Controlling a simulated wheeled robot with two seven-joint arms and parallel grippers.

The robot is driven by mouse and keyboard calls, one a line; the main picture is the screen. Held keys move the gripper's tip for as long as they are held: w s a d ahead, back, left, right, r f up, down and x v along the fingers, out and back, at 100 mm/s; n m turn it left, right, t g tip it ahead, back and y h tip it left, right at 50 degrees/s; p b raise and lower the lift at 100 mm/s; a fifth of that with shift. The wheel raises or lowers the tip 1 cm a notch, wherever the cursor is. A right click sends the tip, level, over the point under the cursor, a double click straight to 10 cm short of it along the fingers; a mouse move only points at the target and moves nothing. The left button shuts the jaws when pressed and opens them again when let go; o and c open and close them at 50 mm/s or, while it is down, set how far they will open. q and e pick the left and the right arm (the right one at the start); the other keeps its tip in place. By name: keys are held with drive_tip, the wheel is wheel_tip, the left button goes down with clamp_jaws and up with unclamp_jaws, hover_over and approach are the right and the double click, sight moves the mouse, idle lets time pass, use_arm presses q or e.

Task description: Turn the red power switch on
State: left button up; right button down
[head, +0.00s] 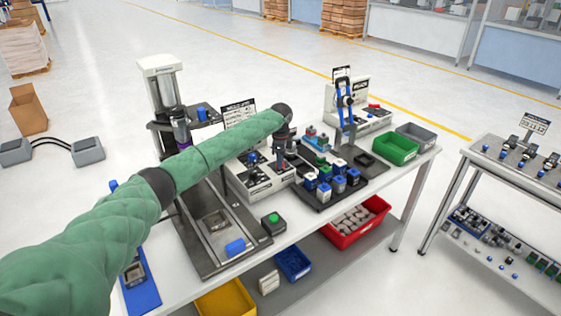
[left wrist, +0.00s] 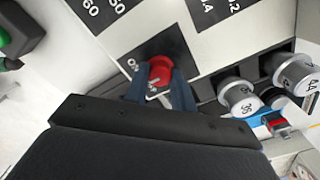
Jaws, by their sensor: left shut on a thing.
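The red power switch (left wrist: 161,71) is a round knob on a black plate on a light panel, with small white marks beside it. My left gripper (left wrist: 158,90) has its two dark blue fingers on either side of the knob and is shut on it. In the head view, my left arm in a green sleeve reaches over the workbench, and the left gripper (head: 282,160) points down at a light grey machine (head: 238,185). The switch cannot be made out in the head view behind the gripper. My right gripper is not in view.
Beside the switch are grey cylinders (left wrist: 238,97) with numbers. A black tray (head: 322,203) with blue and white parts lies right of the machine. A green button box (head: 273,223) stands in front. Green (head: 394,151) and grey (head: 418,137) bins sit at the right end.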

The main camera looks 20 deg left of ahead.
use_arm(q)
drive_tip(key=m, duration=0.3)
drive_tip(key=shift+r+m+b, duration=0.1)
drive_tip(key=shift+m+b, duration=0.2)
drive_tip(key=shift+m, duration=0.1)
drive_tip(key=m, duration=0.2)
drive_tip(key=shift+m, duration=0.3)
drive_tip(key=shift+a+m+b, duration=0.1)
drive_tip(key=shift+m+b, duration=0.25)
drive_tip(key=shift+m, duration=0.35)
drive_tip(key=shift+r+m, duration=0.1)
drive_tip(key=shift+m, duration=0.6)
drive_tip(key=shift+w, duration=0.1)
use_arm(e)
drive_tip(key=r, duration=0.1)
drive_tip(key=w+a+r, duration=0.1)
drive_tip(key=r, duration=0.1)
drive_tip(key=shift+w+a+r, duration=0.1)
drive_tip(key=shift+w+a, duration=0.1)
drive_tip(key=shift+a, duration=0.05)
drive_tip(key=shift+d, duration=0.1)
